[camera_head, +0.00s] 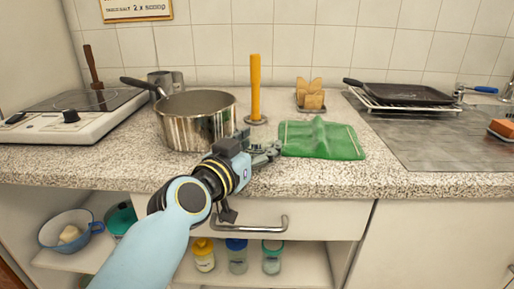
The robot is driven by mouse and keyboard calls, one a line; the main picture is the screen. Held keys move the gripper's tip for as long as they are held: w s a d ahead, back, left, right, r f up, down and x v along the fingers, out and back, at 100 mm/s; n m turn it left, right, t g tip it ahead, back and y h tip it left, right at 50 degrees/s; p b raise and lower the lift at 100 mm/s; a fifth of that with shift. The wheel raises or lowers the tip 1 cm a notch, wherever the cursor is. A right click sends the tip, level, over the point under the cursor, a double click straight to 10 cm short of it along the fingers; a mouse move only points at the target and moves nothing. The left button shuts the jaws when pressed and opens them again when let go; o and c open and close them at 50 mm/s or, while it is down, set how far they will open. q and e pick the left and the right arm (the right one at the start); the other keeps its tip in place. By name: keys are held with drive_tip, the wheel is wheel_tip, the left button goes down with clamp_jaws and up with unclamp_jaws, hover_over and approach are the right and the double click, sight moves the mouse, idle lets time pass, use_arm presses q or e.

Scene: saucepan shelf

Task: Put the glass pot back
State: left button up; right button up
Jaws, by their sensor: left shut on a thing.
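My left gripper (266,151) is over the front of the counter, between a steel saucepan (193,125) and a green cloth (322,142). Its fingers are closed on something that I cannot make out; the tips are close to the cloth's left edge. The saucepan stands upright, its dark handle pointing up and left. I cannot tell for certain which thing is the glass pot. Clear jars with a yellow lid (203,244), a blue lid (236,245) and a teal lid (272,245) stand on the shelf below. My right gripper is out of view.
A hob (62,121) is at the left and a dark pan (402,93) on a rack at the right. A yellow upright holder (255,90) and a wooden rack (311,97) stand behind. A drawer handle (250,228) juts out below. A blue-rimmed bowl (68,232) is on the lower shelf.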

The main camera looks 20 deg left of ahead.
use_arm(q)
drive_tip(key=shift+s+r, duration=0.1)
drive_tip(key=shift+r, duration=0.05)
drive_tip(key=shift+f, duration=0.2)
drive_tip(key=o, duration=1.3)
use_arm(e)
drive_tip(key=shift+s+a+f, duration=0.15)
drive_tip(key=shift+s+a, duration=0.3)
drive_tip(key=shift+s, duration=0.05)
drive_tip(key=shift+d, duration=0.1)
